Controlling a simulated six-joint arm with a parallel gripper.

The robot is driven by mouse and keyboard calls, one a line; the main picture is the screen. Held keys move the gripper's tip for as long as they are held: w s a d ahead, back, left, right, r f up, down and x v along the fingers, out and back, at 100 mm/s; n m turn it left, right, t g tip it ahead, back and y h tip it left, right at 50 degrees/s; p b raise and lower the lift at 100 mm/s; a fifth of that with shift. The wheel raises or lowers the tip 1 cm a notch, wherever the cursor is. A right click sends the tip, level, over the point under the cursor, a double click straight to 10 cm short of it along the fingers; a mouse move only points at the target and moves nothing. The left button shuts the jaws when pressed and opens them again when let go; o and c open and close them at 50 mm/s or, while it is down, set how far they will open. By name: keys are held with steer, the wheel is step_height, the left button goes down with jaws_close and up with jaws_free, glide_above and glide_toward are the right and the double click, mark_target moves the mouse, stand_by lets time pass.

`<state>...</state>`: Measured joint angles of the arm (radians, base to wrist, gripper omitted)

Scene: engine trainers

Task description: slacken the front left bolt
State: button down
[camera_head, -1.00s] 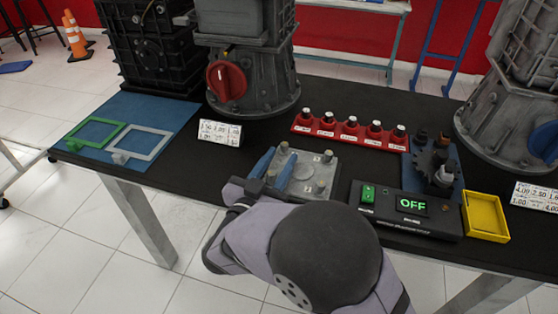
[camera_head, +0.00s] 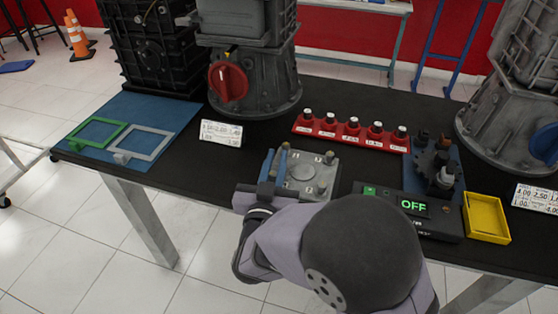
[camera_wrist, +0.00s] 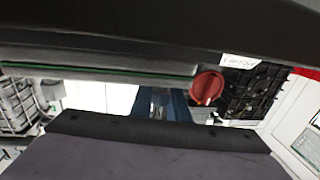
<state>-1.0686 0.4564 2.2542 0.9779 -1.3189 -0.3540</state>
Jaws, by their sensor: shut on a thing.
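The grey bolt plate (camera_head: 306,190) lies near the table's front edge, with small numbers beside its bolts. The back right bolt (camera_head: 329,157) and front right bolt (camera_head: 322,186) stand clear on it. My gripper (camera_head: 274,161) is over the plate's left side, its two blue fingers close together. It is shut on what seems to be the front left bolt, which the fingers and wrist hide. In the wrist view the blue fingers (camera_wrist: 163,104) show with a narrow, pale, unclear shape between them.
A red rack (camera_head: 349,134) of knobs lies behind. A red knob (camera_head: 228,81) is on the engine housing at the back.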

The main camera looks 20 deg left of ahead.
steer(key=n+y, duration=0.1)
steer(key=y, duration=0.1)
steer(key=n+g+y+b, duration=0.1)
steer(key=y, duration=0.1)
steer(key=shift+a+f+n, duration=0.1)
steer(key=shift+a+n, duration=0.25)
steer(key=shift+n, duration=0.05)
steer(key=shift+s+a+n+g+y+b, duration=0.15)
steer(key=shift+n+g+y+b, duration=0.15)
steer(key=shift+y, duration=0.25)
steer(key=shift+s+a+n+g+y+b, duration=0.1)
steer(key=shift+a+n+g+y+b, duration=0.1)
steer(key=shift+n+y, duration=0.3)
steer(key=shift+y, duration=0.25)
steer(key=c, duration=1.7)
jaws_free()
step_height(320, 180, up, 10)
steer(key=shift+r+p, duration=0.1)
steer(key=shift+p, duration=1.05)
